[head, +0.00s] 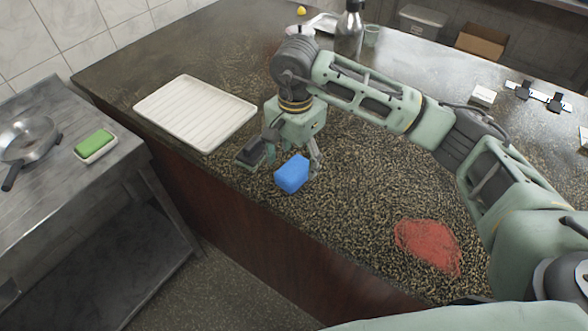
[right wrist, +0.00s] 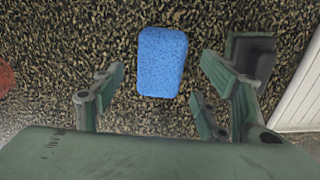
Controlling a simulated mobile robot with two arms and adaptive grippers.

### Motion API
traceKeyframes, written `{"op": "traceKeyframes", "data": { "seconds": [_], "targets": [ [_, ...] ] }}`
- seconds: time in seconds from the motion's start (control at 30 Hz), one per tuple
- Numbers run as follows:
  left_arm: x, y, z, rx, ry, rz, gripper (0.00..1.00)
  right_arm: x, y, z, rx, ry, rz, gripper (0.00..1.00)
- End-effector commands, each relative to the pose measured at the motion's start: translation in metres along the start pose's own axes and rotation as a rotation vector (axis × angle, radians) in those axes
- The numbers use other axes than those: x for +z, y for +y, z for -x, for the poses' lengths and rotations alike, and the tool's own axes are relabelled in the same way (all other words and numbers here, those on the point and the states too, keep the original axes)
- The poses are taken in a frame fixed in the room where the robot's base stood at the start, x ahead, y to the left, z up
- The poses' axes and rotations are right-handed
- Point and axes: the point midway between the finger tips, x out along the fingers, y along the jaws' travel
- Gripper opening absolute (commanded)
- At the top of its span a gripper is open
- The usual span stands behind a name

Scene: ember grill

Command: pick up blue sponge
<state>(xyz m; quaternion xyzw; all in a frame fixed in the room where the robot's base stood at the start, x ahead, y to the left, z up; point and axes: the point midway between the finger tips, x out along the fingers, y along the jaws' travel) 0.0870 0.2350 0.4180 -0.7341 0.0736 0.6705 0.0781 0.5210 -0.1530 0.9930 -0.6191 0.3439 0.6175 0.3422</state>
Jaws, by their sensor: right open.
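The blue sponge (head: 292,174) lies on the speckled counter, near its front edge. My right gripper (head: 280,160) is above and around it, pointing down, with its fingers spread. In the right wrist view the blue sponge (right wrist: 162,62) is between and just beyond the open fingertips of the right gripper (right wrist: 160,88), with a gap on each side. Nothing is held. My left gripper is not in view.
A dark block (right wrist: 252,58) is close beside one right finger. A white ribbed tray (head: 195,112) lies left of the gripper. A red patch (head: 428,247) is on the counter. A green sponge (head: 94,143) and a pan (head: 27,137) are on the left table.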

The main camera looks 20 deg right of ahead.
Motion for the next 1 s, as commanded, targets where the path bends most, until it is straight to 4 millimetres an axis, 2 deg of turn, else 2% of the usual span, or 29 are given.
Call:
{"op": "traceKeyframes", "data": {
  "seconds": [0.03, 0.1, 0.3, 0.53, 1.0],
  "targets": [
    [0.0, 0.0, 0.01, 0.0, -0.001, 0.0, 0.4, 0.002, 0.002, -0.004, 0.007, -0.004, 0.0, 0.67],
    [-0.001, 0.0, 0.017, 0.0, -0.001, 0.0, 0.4, 0.004, 0.002, -0.015, 0.006, -0.005, 0.0, 0.67],
    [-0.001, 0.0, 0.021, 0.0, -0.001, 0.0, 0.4, 0.004, 0.0, -0.038, 0.001, -0.004, 0.0, 0.67],
    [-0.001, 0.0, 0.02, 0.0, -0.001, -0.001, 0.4, 0.004, 0.0, -0.041, -0.001, -0.003, 0.0, 0.67],
    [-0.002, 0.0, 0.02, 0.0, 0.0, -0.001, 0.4, 0.004, 0.0, -0.041, -0.001, -0.003, 0.0, 0.27]
  ]
}}
